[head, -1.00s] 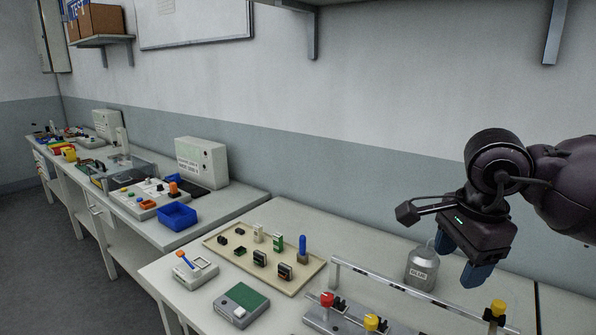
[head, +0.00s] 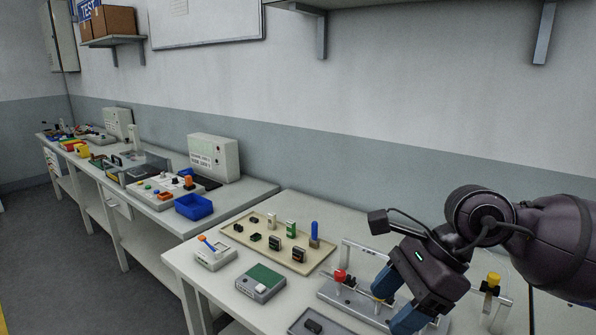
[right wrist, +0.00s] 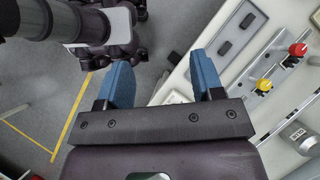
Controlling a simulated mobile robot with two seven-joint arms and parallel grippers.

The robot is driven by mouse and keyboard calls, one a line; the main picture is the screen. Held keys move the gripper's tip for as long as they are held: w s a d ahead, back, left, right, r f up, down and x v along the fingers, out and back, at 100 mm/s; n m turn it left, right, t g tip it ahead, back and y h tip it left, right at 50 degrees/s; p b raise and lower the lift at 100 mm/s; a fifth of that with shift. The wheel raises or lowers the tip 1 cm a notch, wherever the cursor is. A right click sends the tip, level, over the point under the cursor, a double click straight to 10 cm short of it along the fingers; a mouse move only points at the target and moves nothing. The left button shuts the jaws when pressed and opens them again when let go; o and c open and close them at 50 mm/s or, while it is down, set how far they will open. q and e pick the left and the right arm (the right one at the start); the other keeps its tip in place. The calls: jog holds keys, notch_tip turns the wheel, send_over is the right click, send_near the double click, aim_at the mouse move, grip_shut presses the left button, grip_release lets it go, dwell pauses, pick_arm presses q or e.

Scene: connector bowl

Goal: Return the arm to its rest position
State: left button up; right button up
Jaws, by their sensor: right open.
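My right gripper (head: 398,301) hangs at the lower right of the head view, above the front part of the near bench and in front of the rail fixture. Its two blue fingers are apart with nothing between them. In the right wrist view the gripper (right wrist: 165,82) shows the same open fingers, with grey floor and the bench edge behind them. The arm comes in from the right. My left gripper is not in view.
A blue bin (head: 194,207) stands on the farther bench.

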jog(key=s+a+r+m+y, duration=0.45)
jog(key=a+m+y, duration=0.25)
jog(key=a+y, duration=0.3)
jog(key=w+d+r+m+t, duration=0.1)
jog(key=w+d+m+t, duration=0.25)
jog(key=m+t, duration=0.6)
jog(key=w+d+m+t, duration=0.2)
jog(key=d+m+t, duration=0.3)
jog(key=m+t, duration=0.45)
jog(key=d+f+m+g+h, duration=0.1)
jog(key=d+f+m+h, duration=1.15)
jog(key=m+h, duration=0.6)
jog(key=s+d+f+m+g, duration=0.3)
jog(key=s+f+m+g, duration=0.95)
jog(key=s+f, duration=0.75)
pick_arm(q)
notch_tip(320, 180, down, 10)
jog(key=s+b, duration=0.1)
jog(key=b, duration=0.8)
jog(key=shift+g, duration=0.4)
pick_arm(e)
jog(key=w+f+n+t, duration=0.1)
jog(key=w+f+t, duration=0.2)
jog(key=f, duration=0.6)
jog(key=w+f+n+t+y, duration=0.1)
jog(key=w+f+t, duration=0.2)
jog(key=f, duration=0.7)
jog(key=shift+w+a+n, duration=0.2)
jog(key=shift+w+n, duration=0.15)
jog(key=shift+n, duration=0.05)
